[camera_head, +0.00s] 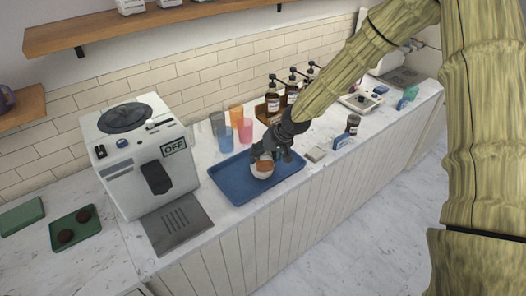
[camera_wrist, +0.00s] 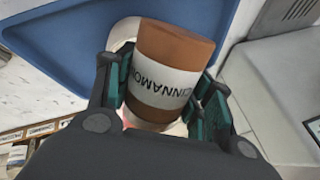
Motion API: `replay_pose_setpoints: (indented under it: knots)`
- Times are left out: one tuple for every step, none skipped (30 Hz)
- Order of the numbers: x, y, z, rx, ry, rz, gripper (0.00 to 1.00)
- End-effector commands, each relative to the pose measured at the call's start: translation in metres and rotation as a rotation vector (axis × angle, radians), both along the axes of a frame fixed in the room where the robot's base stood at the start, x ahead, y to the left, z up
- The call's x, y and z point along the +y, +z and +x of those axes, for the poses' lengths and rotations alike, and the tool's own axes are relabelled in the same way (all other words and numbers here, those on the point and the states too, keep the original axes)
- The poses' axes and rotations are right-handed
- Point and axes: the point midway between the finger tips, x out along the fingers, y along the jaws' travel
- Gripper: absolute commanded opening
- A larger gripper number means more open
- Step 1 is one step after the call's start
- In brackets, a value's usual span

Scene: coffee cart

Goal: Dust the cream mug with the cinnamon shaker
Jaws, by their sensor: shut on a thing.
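The cinnamon shaker (camera_wrist: 172,45), a brown cylinder with a white "CINNAMON" label, is between the fingers of my gripper (camera_wrist: 165,85) in the wrist view. My gripper is shut on it. In the head view my gripper (camera_head: 274,155) is low over the blue tray, right at the cream mug (camera_head: 261,174). A brown patch shows at the mug's top; I cannot tell whether it is the shaker or the mug's contents. In the wrist view a pale rim (camera_wrist: 122,34), likely the mug's, shows behind the shaker, mostly hidden by it.
The blue tray (camera_head: 228,189) lies on the white counter. Colored cups (camera_head: 226,140) stand close behind it, with pump bottles (camera_head: 273,97) to their right. A white coffee machine (camera_head: 130,150) marked "OFF" stands left. A dark jar (camera_head: 352,124) and small items are right of the tray.

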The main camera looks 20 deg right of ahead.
Motion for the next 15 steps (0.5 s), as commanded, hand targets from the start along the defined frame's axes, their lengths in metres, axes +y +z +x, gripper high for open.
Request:
replay_pose_setpoints:
  knots:
    - [-0.0001,0.003,0.0001,0.006,-0.001,0.003,0.25]
    - [-0.0001,0.0029,0.0001,0.01,-0.001,0.003,0.25]
    - [0.0001,0.0024,0.0001,0.014,-0.001,0.004,0.25]
    - [0.0004,0.0019,0.0003,0.02,-0.002,0.005,0.25]
    - [0.0004,0.0016,0.0005,0.024,-0.002,0.006,0.25]
    - [0.0003,0.0013,0.0003,0.031,-0.002,0.007,0.25]
    - [0.0002,0.001,0.0002,0.036,-0.002,0.008,0.25]
    - [0.0002,0.0004,0.0,0.041,-0.002,0.009,0.25]
    - [0.0004,-0.0003,-0.0002,0.047,-0.002,0.01,0.25]
    - [0.0007,-0.0006,-0.0003,0.053,-0.002,0.011,0.25]
    - [0.0007,-0.0007,-0.0003,0.058,-0.001,0.011,0.25]
    - [0.0006,-0.0008,-0.0001,0.063,-0.002,0.013,0.25]
    - [0.0005,-0.0011,0.0,0.068,-0.002,0.014,0.25]
    - [0.0003,-0.0017,-0.0002,0.073,-0.002,0.015,0.25]
    - [0.0001,-0.0024,-0.0005,0.079,-0.001,0.016,0.25]
